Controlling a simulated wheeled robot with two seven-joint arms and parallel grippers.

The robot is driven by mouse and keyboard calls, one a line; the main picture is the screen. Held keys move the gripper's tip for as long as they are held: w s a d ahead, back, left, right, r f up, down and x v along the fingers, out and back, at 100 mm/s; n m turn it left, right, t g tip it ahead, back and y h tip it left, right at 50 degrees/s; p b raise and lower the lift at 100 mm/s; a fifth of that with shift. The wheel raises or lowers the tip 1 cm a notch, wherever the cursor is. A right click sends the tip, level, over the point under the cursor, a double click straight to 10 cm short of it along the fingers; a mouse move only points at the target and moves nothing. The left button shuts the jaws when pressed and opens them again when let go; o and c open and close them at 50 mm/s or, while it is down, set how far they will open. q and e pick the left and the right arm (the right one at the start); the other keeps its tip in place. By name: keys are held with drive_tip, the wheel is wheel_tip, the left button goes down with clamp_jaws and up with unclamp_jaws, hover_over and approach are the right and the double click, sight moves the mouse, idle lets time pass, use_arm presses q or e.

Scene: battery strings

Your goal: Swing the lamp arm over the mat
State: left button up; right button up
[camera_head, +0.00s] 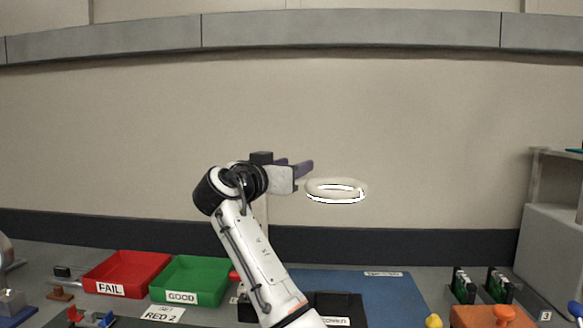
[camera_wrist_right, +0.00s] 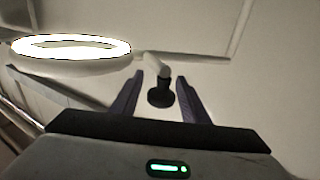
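The lamp's white ring head (camera_head: 322,186) hangs in the air right of my right gripper (camera_head: 302,169) in the head view. The glowing ring (camera_wrist_right: 70,47) is at the upper left of the right wrist view. My right gripper (camera_wrist_right: 158,88) has its purple fingers apart. A pale rod with a black round end (camera_wrist_right: 160,97) shows between them, with gaps at both sides; I cannot tell how deep it lies. The lamp's arm is mostly hidden behind my gripper in the head view. The blue mat (camera_head: 375,292) lies on the table below and right of the ring. My left gripper is not in view.
A red FAIL tray (camera_head: 110,290) and a green GOOD tray (camera_head: 181,298) stand left of my arm. A dark box (camera_head: 350,307) is at the mat's front. Green boards in black holders (camera_head: 463,286), an orange block (camera_head: 480,317) and a grey shelf unit (camera_head: 550,240) are at right.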

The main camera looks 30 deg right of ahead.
drive_tip(key=shift+a, duration=0.1)
drive_tip(key=b+v, duration=0.1)
drive_tip(key=v, duration=0.9)
drive_tip(key=shift+b, duration=0.4)
drive_tip(key=shift+f, duration=0.1)
